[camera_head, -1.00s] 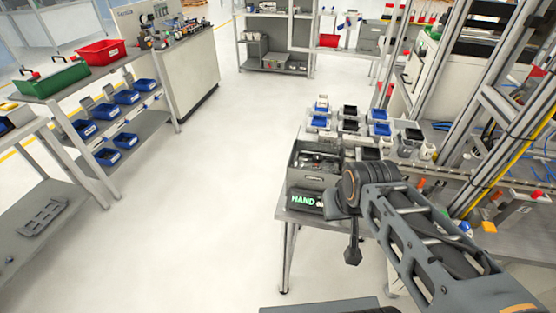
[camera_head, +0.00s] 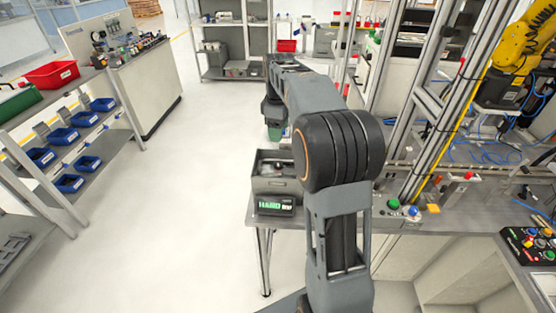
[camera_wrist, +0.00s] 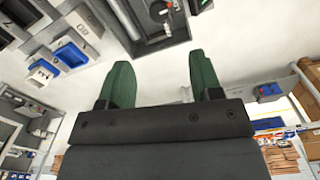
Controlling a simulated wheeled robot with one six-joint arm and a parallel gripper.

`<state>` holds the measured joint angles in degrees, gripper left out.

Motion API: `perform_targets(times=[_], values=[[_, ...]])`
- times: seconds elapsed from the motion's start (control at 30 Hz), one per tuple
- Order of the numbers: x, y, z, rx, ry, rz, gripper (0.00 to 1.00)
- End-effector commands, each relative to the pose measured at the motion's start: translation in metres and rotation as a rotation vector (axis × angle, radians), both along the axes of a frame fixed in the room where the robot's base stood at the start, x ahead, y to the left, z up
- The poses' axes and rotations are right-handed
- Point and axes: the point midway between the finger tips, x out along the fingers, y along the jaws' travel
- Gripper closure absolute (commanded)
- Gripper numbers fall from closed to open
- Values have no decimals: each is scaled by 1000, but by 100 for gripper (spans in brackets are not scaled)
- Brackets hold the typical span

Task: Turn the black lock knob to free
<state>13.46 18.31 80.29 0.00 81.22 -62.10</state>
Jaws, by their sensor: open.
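My gripper (camera_wrist: 160,60) shows in the wrist view with two green fingers spread apart and nothing between them. In the head view my raised arm reaches away from me, and its far end is partly hidden behind the large dark joint. I cannot pick out the black lock knob for certain. A small round dark part (camera_wrist: 158,10) sits on a grey fixture at the top edge of the wrist view, beyond the fingertips and apart from them; whether it is the knob I cannot tell. A control panel (camera_head: 518,258) with coloured buttons stands at the right of the head view.
A grey bin (camera_head: 277,186) and a lit HAND sign (camera_head: 270,205) stand at the workbench corner. A yellow robot arm (camera_head: 522,45) stands behind the metal frame at right. Shelves with blue bins (camera_head: 62,136) line the left. The pale floor between is clear.

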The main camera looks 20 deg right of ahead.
Motion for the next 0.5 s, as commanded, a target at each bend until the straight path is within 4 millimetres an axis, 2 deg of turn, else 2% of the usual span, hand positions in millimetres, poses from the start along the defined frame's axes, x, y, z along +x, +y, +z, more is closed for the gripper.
perform_targets(times=[0.17,0.5], values=[[2,-3,-23,2,9,14,41],[2,-2,-87,2,9,11,41]])
